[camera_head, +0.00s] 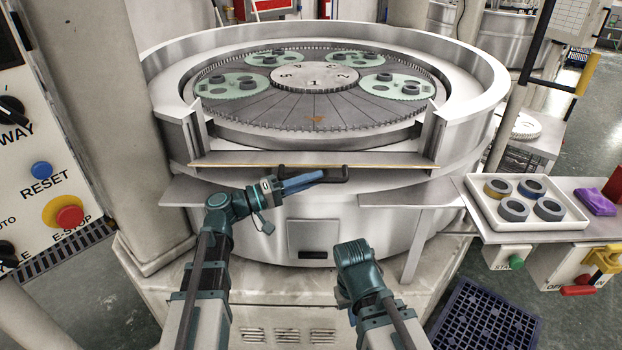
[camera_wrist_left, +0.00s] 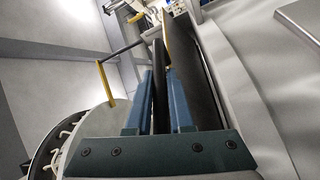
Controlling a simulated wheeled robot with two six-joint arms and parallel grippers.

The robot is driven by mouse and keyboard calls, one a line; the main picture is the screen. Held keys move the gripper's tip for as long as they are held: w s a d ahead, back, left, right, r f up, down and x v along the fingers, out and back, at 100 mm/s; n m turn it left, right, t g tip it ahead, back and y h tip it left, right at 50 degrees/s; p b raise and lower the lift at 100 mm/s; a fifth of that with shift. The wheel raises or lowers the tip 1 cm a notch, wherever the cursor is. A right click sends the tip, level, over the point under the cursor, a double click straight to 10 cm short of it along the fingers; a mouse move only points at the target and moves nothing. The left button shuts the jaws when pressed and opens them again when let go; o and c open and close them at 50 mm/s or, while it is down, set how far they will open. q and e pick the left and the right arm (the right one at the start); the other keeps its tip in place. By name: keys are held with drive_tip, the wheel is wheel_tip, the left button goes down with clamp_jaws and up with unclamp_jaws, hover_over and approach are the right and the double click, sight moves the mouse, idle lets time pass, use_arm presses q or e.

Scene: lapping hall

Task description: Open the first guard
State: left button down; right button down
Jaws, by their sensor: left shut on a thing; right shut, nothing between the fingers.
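The guard is a pale front panel (camera_head: 240,159) with a thin yellowish edge, set between the two upright posts of the round machine's rim. Its black handle (camera_head: 335,174) sticks out at the middle of the front. My left gripper (camera_head: 318,176) is shut on this handle, with its blue fingers pointing right. In the left wrist view the black handle bar (camera_wrist_left: 160,80) runs between the two blue fingers of my left gripper (camera_wrist_left: 160,75). My right gripper (camera_head: 352,256) is low in front of the machine, empty and apart from the guard; its fingertips are hard to make out.
The lapping plate (camera_head: 315,105) behind the guard carries several green carriers with dark rings. At right, a white tray (camera_head: 525,213) of rings and a purple cloth (camera_head: 596,201) lie on a side table. A control panel with an e-stop (camera_head: 69,216) stands close at left.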

use_arm(q)
drive_tip(key=shift+f, duration=0.25)
drive_tip(key=c, duration=0.8)
unclamp_jaws()
